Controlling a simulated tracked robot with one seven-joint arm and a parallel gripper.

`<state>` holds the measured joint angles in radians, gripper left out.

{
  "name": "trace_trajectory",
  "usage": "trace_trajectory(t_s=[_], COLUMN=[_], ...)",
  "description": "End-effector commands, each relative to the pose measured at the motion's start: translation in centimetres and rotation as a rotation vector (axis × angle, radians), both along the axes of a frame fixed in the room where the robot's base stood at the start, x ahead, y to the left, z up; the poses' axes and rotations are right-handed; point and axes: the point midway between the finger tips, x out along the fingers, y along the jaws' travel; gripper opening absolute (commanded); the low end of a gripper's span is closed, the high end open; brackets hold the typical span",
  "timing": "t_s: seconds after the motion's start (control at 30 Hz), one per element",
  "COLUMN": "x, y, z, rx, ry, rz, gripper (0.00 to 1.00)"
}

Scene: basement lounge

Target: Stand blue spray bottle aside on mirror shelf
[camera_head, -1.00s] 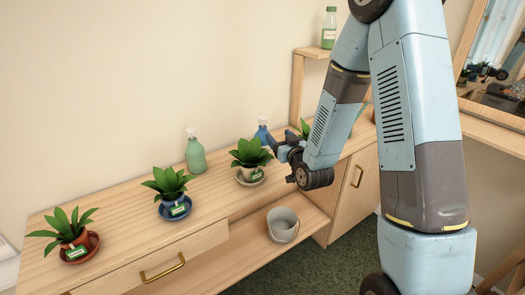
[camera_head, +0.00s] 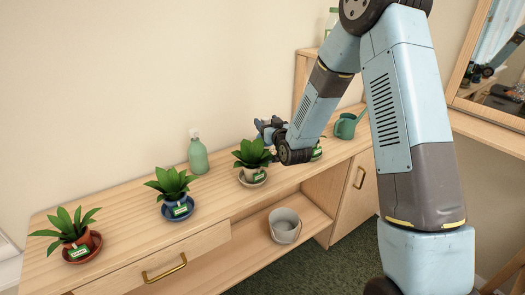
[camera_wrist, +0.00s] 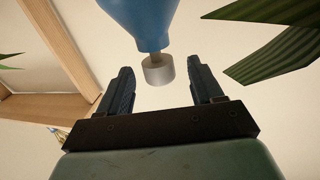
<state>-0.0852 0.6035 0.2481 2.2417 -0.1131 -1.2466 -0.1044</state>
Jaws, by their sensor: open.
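The blue spray bottle (camera_wrist: 144,18) shows in the wrist view, upside down in the picture, with its blue body at the top edge and its pale cap (camera_wrist: 158,70) below. The mirror (camera_head: 505,75) stands at the right above a wooden shelf (camera_head: 488,131).
A green spray bottle (camera_head: 197,153) stands left of my gripper. A plant in a white pot (camera_head: 252,153) is close by my gripper. Plants in blue (camera_head: 177,194) and terracotta pots (camera_head: 78,235) stand further left. A green watering can (camera_head: 346,126) is at right.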

Motion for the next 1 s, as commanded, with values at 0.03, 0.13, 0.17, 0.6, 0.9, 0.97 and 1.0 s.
trace_trajectory(t_s=[0.03,0.13,0.17,0.6,0.9,0.97,1.0], x=[0.7,1.5,1.7,1.9,1.9,1.9,1.9], y=[0.3,0.6,0.7,0.8,0.8,0.8,0.8], z=[0.0,0.0,0.0,0.0,0.0,0.0,0.0], rx=[0.0,0.001,0.0,0.0,0.0,0.0,0.0], ry=[-0.001,-0.002,-0.001,0.0,0.0,0.0,0.0], rz=[0.0,0.0,0.0,0.0,0.0,0.0,0.0], gripper=[0.66,0.66,0.66,0.52,0.23,0.17,0.13])
